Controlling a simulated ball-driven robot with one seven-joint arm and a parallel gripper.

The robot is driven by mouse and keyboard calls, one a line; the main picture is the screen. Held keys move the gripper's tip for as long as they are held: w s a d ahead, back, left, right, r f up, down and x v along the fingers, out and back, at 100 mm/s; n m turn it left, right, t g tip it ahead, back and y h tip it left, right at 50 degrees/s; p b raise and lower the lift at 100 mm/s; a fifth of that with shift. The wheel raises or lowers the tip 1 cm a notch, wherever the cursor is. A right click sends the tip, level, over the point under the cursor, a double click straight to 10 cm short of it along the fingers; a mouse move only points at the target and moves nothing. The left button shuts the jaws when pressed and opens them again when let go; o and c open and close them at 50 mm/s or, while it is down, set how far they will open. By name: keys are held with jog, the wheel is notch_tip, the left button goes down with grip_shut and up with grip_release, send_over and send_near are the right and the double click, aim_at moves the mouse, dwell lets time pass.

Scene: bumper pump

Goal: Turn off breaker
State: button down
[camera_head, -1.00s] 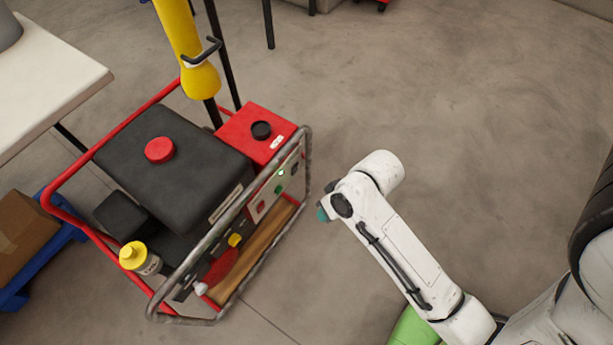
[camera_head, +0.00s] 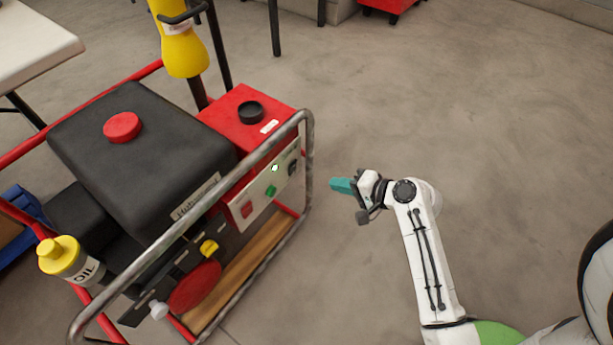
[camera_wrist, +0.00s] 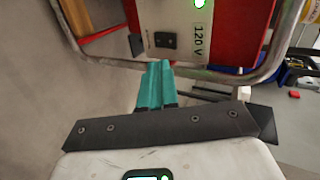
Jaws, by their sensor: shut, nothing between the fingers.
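The generator's control panel (camera_head: 262,190) faces my arm. It carries a red button (camera_head: 246,209), a green button (camera_head: 271,191), a small lit indicator (camera_head: 275,168) and a black fitting (camera_head: 292,168) at its right end. In the wrist view a black fitting (camera_wrist: 165,40) sits beside a "120 V" label (camera_wrist: 198,40); I cannot tell for sure whether it is the breaker. My gripper (camera_head: 338,185) has teal fingers, shut and empty, pointing at the panel's right end from a short way off. In the wrist view the fingertips (camera_wrist: 155,68) are just below the black fitting, apart from it.
A grey tube frame (camera_head: 308,150) passes in front of and around the panel. A black tank (camera_head: 140,150) with a red cap, a red box (camera_head: 240,120) and a yellow oil bottle (camera_head: 68,262) are on the generator. The floor to the right is clear.

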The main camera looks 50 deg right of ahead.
jog(key=shift+d+f+m+b, duration=0.3)
jog(key=shift+d+f+m, duration=0.2)
jog(key=shift+d, duration=0.3)
jog(key=b, duration=0.4)
send_near(294, 165)
notch_tip(294, 165, down, 4)
jog(key=w, duration=0.2)
jog(key=w+b, duration=0.1)
jog(key=w, duration=0.1)
jog(key=shift+w+a+r, duration=0.1)
jog(key=shift+w+r, duration=0.1)
jog(key=shift+w, duration=0.1)
jog(key=shift+w+r, duration=0.15)
jog(key=shift+w, duration=0.35)
jog(key=shift+r, duration=0.1)
